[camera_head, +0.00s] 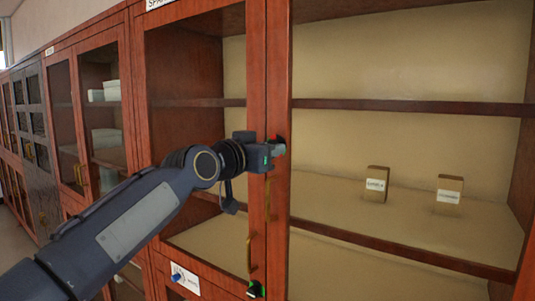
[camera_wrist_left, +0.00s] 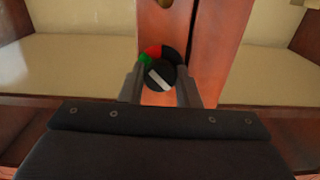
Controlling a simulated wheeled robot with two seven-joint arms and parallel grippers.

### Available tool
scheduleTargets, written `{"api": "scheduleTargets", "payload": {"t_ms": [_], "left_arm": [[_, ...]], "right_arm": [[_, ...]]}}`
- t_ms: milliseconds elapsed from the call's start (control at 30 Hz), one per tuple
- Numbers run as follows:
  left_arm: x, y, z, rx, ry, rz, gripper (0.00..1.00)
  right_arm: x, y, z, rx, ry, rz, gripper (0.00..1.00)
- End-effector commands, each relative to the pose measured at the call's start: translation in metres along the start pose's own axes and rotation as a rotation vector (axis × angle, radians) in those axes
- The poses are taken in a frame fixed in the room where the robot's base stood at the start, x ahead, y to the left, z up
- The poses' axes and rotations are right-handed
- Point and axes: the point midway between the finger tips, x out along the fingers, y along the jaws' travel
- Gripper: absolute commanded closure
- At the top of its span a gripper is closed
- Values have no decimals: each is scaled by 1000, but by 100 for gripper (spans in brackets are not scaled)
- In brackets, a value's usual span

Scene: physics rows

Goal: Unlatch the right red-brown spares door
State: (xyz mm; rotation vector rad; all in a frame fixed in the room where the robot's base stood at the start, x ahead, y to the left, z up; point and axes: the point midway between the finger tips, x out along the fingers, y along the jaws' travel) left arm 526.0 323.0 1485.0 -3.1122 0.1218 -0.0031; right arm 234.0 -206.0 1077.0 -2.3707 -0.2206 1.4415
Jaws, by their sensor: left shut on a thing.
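The right red-brown spares door (camera_head: 279,230) has a wooden frame around a large pane and looks closed against the left door. Its latch is a round dark knob (camera_wrist_left: 160,77) with a white bar; red and green marks show around its upper edge. The white bar slants from upper left to lower right. My left gripper (camera_head: 272,151) is at the latch, its fingers on either side of the knob (camera_wrist_left: 160,88) and shut on it. My right gripper is not in view.
Two small labelled boxes (camera_head: 377,183) (camera_head: 449,192) stand on a shelf behind the right door. Brass handles (camera_head: 267,200) (camera_head: 249,257) run along the door edges. More cabinets (camera_head: 40,140) line the left.

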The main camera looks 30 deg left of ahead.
Motion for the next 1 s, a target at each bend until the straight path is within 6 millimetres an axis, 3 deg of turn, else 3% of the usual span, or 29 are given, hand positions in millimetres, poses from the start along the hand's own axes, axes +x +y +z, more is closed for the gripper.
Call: {"api": "scheduleTargets", "payload": {"t_ms": [600,1000], "left_arm": [[0,0,1,-565,-5,-2,93],[0,0,1,-782,-4,-1,93]], "right_arm": [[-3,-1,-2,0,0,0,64],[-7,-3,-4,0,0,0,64]]}}
